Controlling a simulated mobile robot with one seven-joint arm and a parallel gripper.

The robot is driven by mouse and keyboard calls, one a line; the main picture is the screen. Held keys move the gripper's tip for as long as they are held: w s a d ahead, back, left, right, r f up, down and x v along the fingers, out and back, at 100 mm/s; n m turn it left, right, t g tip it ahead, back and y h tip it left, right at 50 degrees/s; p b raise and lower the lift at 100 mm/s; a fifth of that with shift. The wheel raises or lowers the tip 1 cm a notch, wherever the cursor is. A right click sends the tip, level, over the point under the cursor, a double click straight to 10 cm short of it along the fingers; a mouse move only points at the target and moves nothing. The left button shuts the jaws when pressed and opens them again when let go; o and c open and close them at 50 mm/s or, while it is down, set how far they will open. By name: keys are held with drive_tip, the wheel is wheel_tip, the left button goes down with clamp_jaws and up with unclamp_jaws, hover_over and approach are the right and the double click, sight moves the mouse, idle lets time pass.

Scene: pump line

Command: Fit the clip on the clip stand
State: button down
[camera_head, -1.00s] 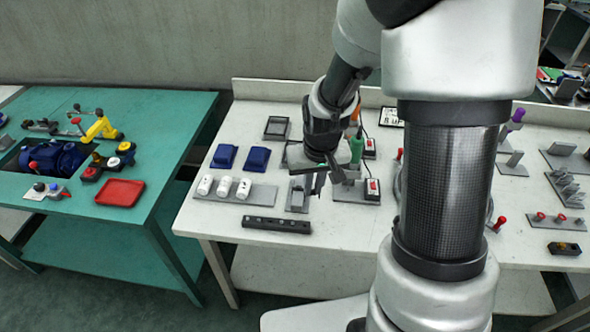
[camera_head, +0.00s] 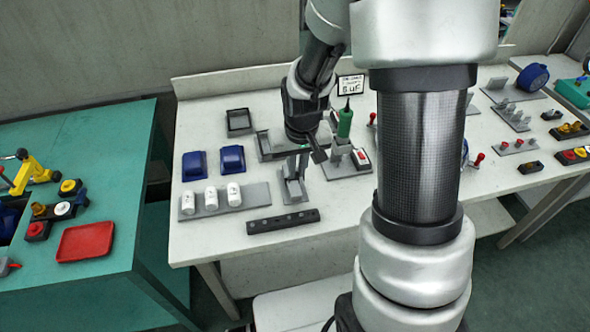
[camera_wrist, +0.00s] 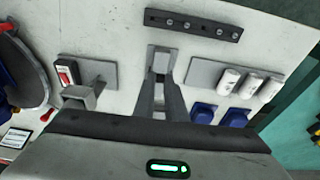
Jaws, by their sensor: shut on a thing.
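My gripper (camera_head: 297,168) points down over a small grey stand plate (camera_head: 293,193), which looks like the clip stand. It is shut on a small grey piece, apparently the clip, mostly hidden and hard to tell from the grey fingers and stand. In the wrist view the two fingers (camera_wrist: 161,85) converge at a pale grey piece (camera_wrist: 162,59) in front of the stand. I cannot tell whether the clip touches the stand or is seated on it.
A black strip with holes (camera_head: 283,221) lies in front. White cylinders on a grey plate (camera_head: 258,195) and blue housings (camera_head: 232,158) are to the left. A fixture with a green-handled tool (camera_head: 344,122) and a red switch (camera_head: 361,157) stands close on the right.

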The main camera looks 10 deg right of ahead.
drive_tip(key=shift+a+f, duration=0.1)
drive_tip(key=shift+f, duration=0.15)
drive_tip(key=shift+f+b, duration=2.35)
drive_tip(key=shift+f, duration=0.45)
drive_tip(key=shift+f, duration=0.1)
drive_tip(key=c, duration=1.7)
unclamp_jaws()
drive_tip(key=r+p, duration=0.2)
drive_tip(key=r, duration=0.1)
drive_tip(key=s+r+p, duration=0.1)
drive_tip(key=r+p, duration=0.1)
drive_tip(key=r, duration=0.1)
